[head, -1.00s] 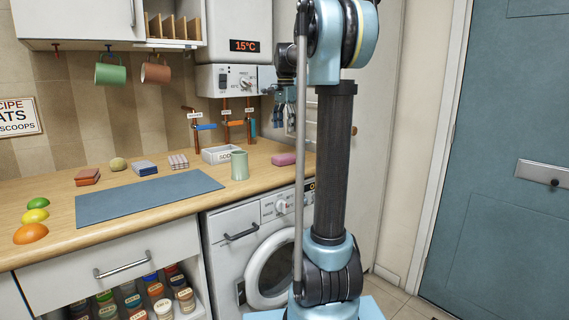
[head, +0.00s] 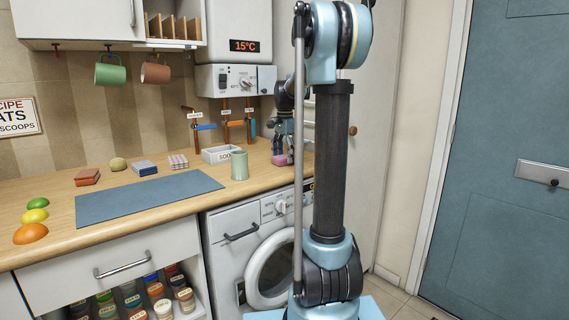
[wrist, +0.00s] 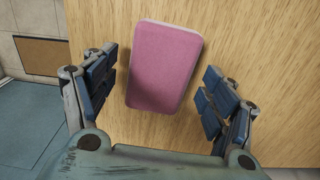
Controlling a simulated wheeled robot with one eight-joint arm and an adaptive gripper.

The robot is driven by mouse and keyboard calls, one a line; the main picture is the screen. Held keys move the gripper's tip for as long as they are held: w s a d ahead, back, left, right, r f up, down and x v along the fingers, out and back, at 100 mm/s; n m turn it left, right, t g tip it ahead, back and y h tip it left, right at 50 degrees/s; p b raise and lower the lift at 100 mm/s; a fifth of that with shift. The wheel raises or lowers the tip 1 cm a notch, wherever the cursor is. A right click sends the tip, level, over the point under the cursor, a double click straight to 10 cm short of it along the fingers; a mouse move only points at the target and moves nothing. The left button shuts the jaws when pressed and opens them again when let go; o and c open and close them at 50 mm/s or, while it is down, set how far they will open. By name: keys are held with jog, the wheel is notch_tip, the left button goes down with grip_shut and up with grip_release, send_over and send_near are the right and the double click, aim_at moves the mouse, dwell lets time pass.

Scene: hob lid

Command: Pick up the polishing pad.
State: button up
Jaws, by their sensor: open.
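The polishing pad looks to be the pink rounded block (wrist: 164,66) with a pale edge, lying flat on the wooden worktop. It fills the upper middle of the wrist view, tilted slightly. My gripper (wrist: 160,80) is open, with one blue-padded finger on each side of the pad and a gap visible on both sides. In the head view my gripper (head: 284,140) is low over the right end of the worktop, and part of the pink pad (head: 282,160) shows below it. The rest of the pad is hidden behind my gripper and arm there.
A green cup (head: 239,166) and a white soda box (head: 219,155) stand left of the pad. Farther left are a striped block (head: 178,162), a blue-grey block (head: 145,169), a ball (head: 118,164), red-brown blocks (head: 87,177) and a blue mat (head: 145,200).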

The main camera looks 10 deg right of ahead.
aim_at(285, 156)
jog(key=shift+f, duration=0.35)
jog(key=c, duration=1)
jog(key=shift+r, duration=0.15)
notch_tip(285, 156, up, 10)
